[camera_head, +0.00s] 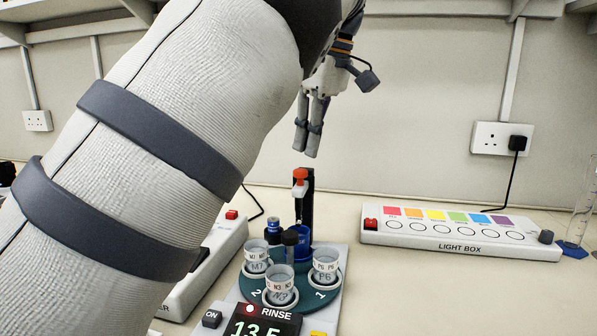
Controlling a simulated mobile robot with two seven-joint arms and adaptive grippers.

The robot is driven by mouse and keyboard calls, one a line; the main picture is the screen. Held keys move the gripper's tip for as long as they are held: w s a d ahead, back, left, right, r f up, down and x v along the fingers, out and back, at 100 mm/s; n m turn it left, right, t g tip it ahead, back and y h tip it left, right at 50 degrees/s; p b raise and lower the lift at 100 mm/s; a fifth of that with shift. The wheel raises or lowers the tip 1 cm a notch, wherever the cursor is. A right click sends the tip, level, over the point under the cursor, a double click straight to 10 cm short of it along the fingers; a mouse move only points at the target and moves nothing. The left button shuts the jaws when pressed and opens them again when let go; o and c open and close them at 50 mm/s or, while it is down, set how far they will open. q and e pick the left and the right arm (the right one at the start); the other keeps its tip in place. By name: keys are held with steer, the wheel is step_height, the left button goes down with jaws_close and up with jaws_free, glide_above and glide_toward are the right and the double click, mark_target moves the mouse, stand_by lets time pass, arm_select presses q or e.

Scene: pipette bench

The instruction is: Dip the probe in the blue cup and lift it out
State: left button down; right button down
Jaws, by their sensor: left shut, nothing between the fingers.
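My left gripper (308,145) is shut and empty, pointing down in the air above and behind the bench device. A blue cup (303,243) stands at the back of the teal turntable (313,297), at the foot of a black upright post (308,205). The post carries a red-topped white piece (300,184), which may be the probe's head. I cannot make out the probe itself or whether its tip is in the cup. My left arm covers the left part of the view. My right gripper is not in view.
Three labelled white-rimmed cups, M7 (257,257), N3 (279,286) and P6 (325,266), stand on the turntable. A RINSE display (262,321) is in front. A light box (459,236) lies at right, with a glass cylinder (583,205) beyond. Bench at right front is clear.

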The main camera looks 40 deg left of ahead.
mark_target(305, 186)
arm_select(q)
steer(key=shift+x, duration=1.6)
steer(key=shift+f+p, duration=0.3)
steer(key=shift+f, duration=2.2)
steer(key=d, duration=0.2)
steer(key=d+r, duration=0.1)
steer(key=shift+w, duration=0.25)
